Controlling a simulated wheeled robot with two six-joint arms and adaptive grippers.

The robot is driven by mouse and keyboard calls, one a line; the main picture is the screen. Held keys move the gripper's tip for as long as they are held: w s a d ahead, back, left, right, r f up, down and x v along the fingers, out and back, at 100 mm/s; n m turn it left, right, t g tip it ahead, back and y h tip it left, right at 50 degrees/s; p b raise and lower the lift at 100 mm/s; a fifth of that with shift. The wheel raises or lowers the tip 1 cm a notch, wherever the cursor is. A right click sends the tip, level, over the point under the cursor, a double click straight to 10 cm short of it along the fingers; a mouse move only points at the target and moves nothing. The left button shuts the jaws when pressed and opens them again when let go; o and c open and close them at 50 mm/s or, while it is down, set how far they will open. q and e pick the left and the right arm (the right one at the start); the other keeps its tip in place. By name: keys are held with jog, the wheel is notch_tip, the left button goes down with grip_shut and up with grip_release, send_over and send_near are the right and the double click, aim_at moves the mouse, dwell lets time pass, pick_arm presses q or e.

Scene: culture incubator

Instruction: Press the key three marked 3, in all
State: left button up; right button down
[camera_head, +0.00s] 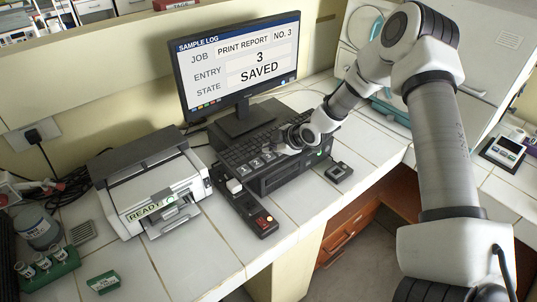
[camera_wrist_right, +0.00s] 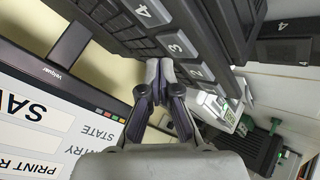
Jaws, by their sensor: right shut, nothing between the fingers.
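The key marked 3 (camera_wrist_right: 176,45) is a grey key in a row on the dark keyboard unit (camera_head: 275,180), with the key marked 4 (camera_wrist_right: 140,12) on one side and the key marked 2 (camera_wrist_right: 194,70) on the other. My right gripper (camera_head: 290,140) is over the right part of this row. In the right wrist view its fingertips (camera_wrist_right: 160,72) are together and empty, close beside keys 3 and 2; I cannot tell whether they touch. The monitor (camera_head: 240,65) reads job PRINT REPORT NO. 3, entry 3, state SAVED. My left gripper is not in view.
A printer (camera_head: 150,185) with a READY label stands left of the keyboard unit. A small control box with a red button (camera_head: 262,221) lies in front. A small dark device (camera_head: 339,172) sits to the right. Bare tiles (camera_head: 195,255) lie at the front left.

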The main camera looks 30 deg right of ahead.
aim_at(270, 157)
notch_tip(270, 157, up, 5)
jog(key=p, duration=0.4)
dwell(0.5)
dwell(0.4)
